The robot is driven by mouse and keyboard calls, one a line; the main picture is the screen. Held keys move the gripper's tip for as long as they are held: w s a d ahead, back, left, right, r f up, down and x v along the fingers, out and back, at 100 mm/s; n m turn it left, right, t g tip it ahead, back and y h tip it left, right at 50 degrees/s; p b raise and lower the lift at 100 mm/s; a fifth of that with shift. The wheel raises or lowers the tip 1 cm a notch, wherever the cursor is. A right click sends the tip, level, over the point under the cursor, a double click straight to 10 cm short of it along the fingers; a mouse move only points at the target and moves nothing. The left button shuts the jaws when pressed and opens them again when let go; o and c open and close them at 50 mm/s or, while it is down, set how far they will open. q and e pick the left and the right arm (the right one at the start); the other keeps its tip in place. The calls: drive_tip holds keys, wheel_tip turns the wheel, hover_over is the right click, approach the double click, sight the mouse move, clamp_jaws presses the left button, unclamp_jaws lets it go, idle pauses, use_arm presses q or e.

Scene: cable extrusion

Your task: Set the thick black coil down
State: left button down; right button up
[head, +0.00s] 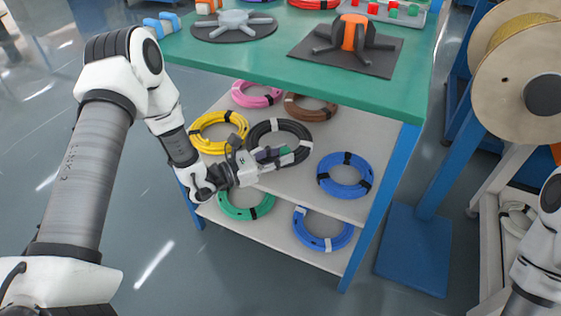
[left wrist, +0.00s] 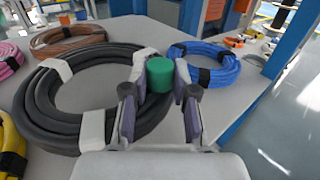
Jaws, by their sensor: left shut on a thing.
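The thick black coil (head: 279,129) lies flat at the level of the middle shelf (head: 320,200), with white tape bands. It also shows large in the left wrist view (left wrist: 65,115). My left gripper (head: 272,157) is shut on the coil's near right side; in the left wrist view its fingers (left wrist: 160,100) straddle the rim. A small green cylinder (left wrist: 160,74) shows between the fingers. The coil's underside is hidden, so I cannot tell if it fully rests on the shelf. My right gripper is out of view.
On the shelf around it are a yellow coil (head: 217,132), a brown coil (head: 310,107), a pink coil (head: 256,94) and a blue coil (head: 344,175). The green tabletop (head: 270,65) overhangs. A blue post (head: 382,200) stands at right. Green and blue coils lie below.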

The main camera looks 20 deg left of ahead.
use_arm(q)
drive_tip(key=shift+f, duration=0.55)
drive_tip(key=shift+r, duration=0.15)
drive_tip(key=shift+f+b, duration=0.6)
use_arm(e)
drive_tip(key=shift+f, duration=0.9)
use_arm(q)
drive_tip(key=c, duration=0.9)
unclamp_jaws()
